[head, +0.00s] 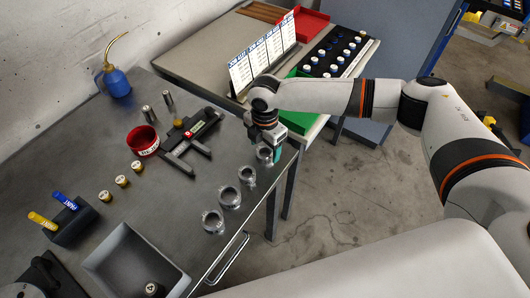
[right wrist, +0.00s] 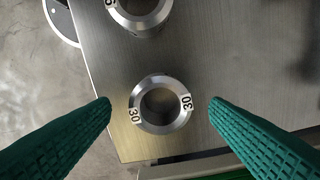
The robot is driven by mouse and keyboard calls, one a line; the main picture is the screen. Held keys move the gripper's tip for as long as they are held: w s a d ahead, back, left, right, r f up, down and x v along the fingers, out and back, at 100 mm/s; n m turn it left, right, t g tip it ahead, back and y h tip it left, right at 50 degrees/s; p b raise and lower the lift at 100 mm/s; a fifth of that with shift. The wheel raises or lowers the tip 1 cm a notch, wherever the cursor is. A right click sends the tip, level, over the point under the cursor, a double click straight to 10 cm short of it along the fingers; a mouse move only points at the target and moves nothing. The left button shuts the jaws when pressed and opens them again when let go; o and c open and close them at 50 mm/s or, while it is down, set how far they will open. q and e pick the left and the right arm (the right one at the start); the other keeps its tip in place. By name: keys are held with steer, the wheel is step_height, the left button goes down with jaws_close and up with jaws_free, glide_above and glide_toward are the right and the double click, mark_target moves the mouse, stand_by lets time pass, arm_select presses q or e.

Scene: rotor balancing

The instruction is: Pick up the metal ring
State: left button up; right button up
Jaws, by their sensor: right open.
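A metal ring (right wrist: 160,127) marked 30 lies flat on the steel table, near its corner, in the right wrist view. It also shows in the head view (head: 263,156), partly hidden by my right gripper. My right gripper (head: 273,152) points down over this ring. Its two teal fingers are apart, one on each side of the ring, with nothing between them that they touch. Other metal rings (head: 247,173), (head: 229,197) and (head: 213,222) lie in a row along the table's right edge. My left gripper is not in view.
A second ring (right wrist: 139,22) lies close by. The black balancing stand (head: 190,135), red cup (head: 143,140), brass weights (head: 121,180), blue oil can (head: 115,82) and grey bin (head: 125,262) occupy the table (head: 180,210). A side table with cards (head: 262,53) and a black rack (head: 335,52) stands behind.

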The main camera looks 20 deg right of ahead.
mark_target(265, 155)
steer(key=shift+f, duration=1.2)
steer(key=c, duration=1.1)
